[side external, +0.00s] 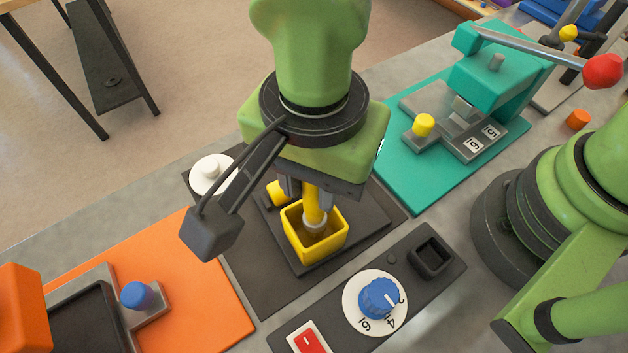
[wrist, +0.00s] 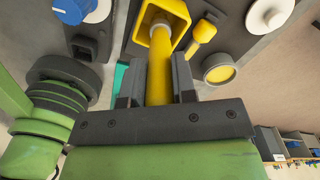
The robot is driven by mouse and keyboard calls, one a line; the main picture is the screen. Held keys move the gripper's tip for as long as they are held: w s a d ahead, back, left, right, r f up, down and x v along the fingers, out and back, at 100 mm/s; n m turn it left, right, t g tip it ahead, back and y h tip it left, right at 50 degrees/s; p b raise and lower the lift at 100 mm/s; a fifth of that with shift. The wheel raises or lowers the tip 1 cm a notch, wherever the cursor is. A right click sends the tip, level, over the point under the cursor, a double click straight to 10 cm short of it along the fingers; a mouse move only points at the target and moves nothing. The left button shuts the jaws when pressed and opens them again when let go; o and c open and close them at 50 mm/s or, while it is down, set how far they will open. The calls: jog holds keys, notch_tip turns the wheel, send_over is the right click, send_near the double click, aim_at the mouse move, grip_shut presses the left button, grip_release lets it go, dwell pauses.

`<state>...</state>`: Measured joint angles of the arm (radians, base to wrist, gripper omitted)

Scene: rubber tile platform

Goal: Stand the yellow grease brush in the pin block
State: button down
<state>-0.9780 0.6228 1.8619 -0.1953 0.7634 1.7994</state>
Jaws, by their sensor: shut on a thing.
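My gripper (side external: 306,188) is shut on the yellow grease brush (side external: 315,208) and points down. In the wrist view the brush (wrist: 160,80) runs between the two fingers (wrist: 156,76). The brush is roughly upright, and its pale lower end is inside the mouth of a yellow square open-topped holder (side external: 301,248). The holder stands on a dark plate (side external: 346,245). Whether the brush touches the holder's floor or walls is hidden. I cannot tell for sure which part is the pin block.
A yellow knob (side external: 277,193) and a white round knob (side external: 211,174) are close behind. A control panel with a blue dial (side external: 379,298), red switch (side external: 309,339) and black square socket (side external: 431,257) lies in front. A teal press (side external: 500,75) stands right, an orange board (side external: 200,290) left.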

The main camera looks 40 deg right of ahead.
jog(key=shift+f, duration=0.8)
jog(key=shift+f, duration=0.15)
jog(key=c, duration=0.9)
grip_release()
